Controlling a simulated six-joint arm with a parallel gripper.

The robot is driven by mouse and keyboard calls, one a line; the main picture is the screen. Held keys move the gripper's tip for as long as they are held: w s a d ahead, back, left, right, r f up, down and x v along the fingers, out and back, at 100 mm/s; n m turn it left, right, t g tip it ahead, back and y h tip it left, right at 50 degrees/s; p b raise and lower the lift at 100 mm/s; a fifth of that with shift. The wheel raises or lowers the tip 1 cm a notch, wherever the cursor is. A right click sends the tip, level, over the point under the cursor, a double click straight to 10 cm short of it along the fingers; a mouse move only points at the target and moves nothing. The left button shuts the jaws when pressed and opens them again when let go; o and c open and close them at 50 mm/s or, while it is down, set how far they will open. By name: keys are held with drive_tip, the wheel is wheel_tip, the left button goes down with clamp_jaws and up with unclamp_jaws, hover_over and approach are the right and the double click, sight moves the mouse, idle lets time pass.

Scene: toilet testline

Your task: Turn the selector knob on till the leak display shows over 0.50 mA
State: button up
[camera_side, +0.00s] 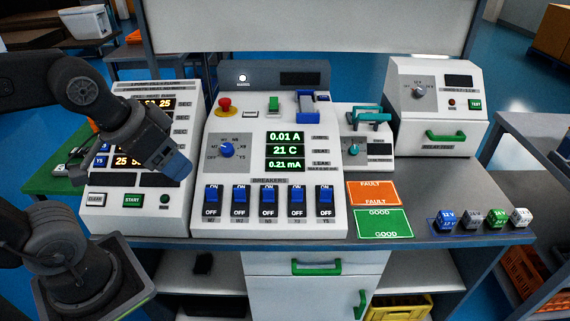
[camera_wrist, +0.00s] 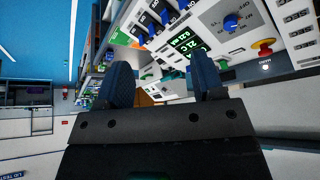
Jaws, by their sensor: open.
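The blue selector knob (camera_side: 226,150) is on the left of the middle white panel, with a ring of position labels around it. It also shows at the upper right in the wrist view (camera_wrist: 231,22). The leak display (camera_side: 286,166) reads 0.21 mA in green; the displays above it read 0.01 A and 21 C. My gripper (camera_side: 178,166) is in front of the left panel, to the left of the knob and apart from it. In the wrist view my gripper's two blue fingers (camera_wrist: 157,82) are spread, with nothing between them.
A red button (camera_side: 224,105) is above the knob. A row of breaker switches (camera_side: 268,197) lies below it. FAULT and GOOD cards (camera_side: 381,222) and several small cubes (camera_side: 471,219) lie on the bench at right.

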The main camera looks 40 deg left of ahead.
drive_tip(key=n+g+y, duration=0.2)
drive_tip(key=n+y, duration=0.1)
drive_tip(key=n, duration=0.6)
hover_over(226, 148)
drive_tip(key=s+d, duration=0.4)
wheel_tip(226, 148, down, 4)
drive_tip(key=x, duration=1.3)
drive_tip(key=shift+a+f, duration=0.2)
drive_tip(key=shift+a, duration=0.05)
drive_tip(key=c, duration=0.9)
